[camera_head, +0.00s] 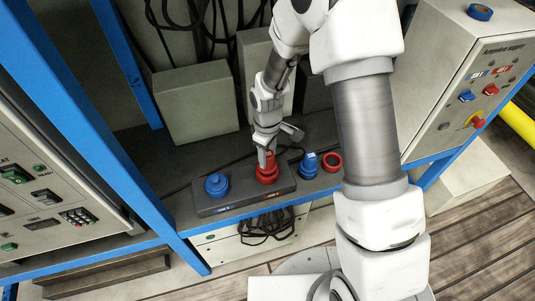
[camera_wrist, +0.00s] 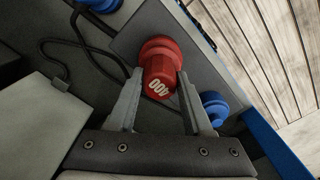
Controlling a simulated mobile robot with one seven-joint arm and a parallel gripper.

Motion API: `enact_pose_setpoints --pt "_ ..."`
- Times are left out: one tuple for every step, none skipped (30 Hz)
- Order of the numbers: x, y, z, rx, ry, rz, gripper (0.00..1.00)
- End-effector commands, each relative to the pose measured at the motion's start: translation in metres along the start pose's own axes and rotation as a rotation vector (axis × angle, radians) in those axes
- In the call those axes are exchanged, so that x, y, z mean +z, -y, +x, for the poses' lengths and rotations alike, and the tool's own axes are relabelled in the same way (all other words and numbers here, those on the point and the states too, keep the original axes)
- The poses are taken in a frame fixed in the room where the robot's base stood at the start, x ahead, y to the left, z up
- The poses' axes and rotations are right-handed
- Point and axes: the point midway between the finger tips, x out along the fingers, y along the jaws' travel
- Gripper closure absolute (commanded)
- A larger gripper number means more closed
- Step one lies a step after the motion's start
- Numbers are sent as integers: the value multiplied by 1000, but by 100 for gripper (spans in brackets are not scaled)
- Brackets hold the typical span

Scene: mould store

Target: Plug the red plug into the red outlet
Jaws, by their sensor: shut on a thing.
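My gripper (camera_head: 267,154) is shut on the red plug (camera_head: 265,160), holding it upright at the red outlet (camera_head: 267,180) on the grey outlet block (camera_head: 240,201). In the wrist view, the gripper fingers (camera_wrist: 157,92) flank the red plug (camera_wrist: 159,80), which carries the white number 400. The wider red outlet (camera_wrist: 160,45) lies directly behind the plug, lined up with it. The plug seems to meet the outlet, but how deep it sits is hidden. A blue outlet (camera_head: 217,185) is at the block's left end.
A blue plug (camera_head: 309,166) and a red ring (camera_head: 332,162) stand on the shelf just right of the block. Grey boxes (camera_head: 195,104) stand behind. Control panels (camera_head: 47,190) flank the shelf. A dark cable (camera_wrist: 90,54) runs near the block.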

Motion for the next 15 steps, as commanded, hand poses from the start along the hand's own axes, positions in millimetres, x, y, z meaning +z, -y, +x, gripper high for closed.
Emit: enact_pose_setpoints --pt "0 0 0 0 0 0 100" --pt "0 0 0 0 0 0 100" --pt "0 0 0 0 0 0 100" --pt "0 0 0 0 0 0 100" --pt "0 0 0 0 0 0 100" --pt "0 0 0 0 0 0 100" --pt "0 0 1 0 0 0 100" --pt "0 0 1 0 0 0 100" --pt "0 0 2 0 0 0 100" --pt "0 0 3 0 0 0 100" --pt "0 0 3 0 0 0 100" --pt "0 0 4 0 0 0 100" --pt "0 0 5 0 0 0 100" --pt "0 0 6 0 0 0 100" --pt "0 0 7 0 0 0 100"
